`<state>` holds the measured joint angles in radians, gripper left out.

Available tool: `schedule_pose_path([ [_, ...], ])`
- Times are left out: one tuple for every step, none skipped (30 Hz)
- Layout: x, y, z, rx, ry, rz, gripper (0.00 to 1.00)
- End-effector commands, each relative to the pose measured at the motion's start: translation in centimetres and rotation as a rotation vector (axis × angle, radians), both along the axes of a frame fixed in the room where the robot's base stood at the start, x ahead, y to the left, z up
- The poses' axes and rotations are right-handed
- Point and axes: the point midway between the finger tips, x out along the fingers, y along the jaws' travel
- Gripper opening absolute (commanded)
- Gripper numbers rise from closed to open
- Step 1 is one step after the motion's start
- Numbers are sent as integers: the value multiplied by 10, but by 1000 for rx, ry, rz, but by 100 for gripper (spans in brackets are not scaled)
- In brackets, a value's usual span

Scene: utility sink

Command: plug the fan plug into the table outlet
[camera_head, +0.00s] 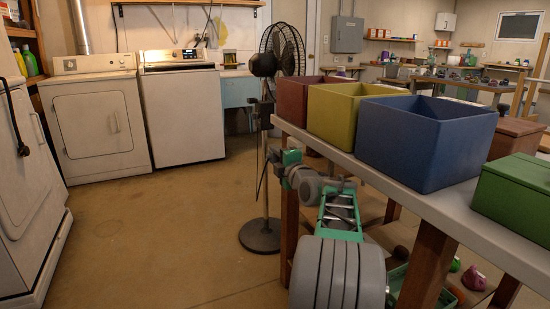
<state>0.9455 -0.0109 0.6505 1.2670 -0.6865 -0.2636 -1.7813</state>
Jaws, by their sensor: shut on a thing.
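The black standing fan (283,52) stands beyond the left end of the table, on a thin pole with a round base (262,235). My gripper (262,117) is at the end of my green and grey arm, by the fan's pole and just left of the table's far left corner. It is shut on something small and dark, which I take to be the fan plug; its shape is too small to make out. A thin black cord (259,178) hangs beside the pole below the gripper. I cannot make out the table outlet.
The grey table (390,178) carries a red bin (300,97), a yellow bin (335,115), a blue bin (425,140) and a green box (515,195). Balls lie beneath it. A dryer (97,120) and a washer (182,110) stand at the back left. Open floor lies left of the fan.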

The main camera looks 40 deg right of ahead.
Motion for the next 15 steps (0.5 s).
schedule_pose_path([
  [0, -1, 0, 0, -1, 0, 0],
  [0, -1, 0, 0, -1, 0, 0],
  [0, -2, 0, 0, -1, 0, 0],
  [-1, -3, 0, 0, -1, 0, 0],
  [-1, -4, 0, 0, -1, 0, 0],
  [-1, -4, 0, 0, -1, 0, 0],
  [-1, -5, 0, 0, -1, 0, 0],
  [-1, -6, 0, 0, -1, 0, 0],
  [-2, -7, 0, 0, -1, 0, 0],
  [-2, -8, 0, 0, -1, 0, 0],
  [-2, -8, 0, 0, -1, -1, 0],
  [-2, -9, 0, 0, -1, -1, 0],
  [-3, -10, 0, 0, -1, -1, 0],
  [-3, -11, 0, 0, -1, -1, 0],
  [-3, -12, 0, -1, -1, -1, 0],
])
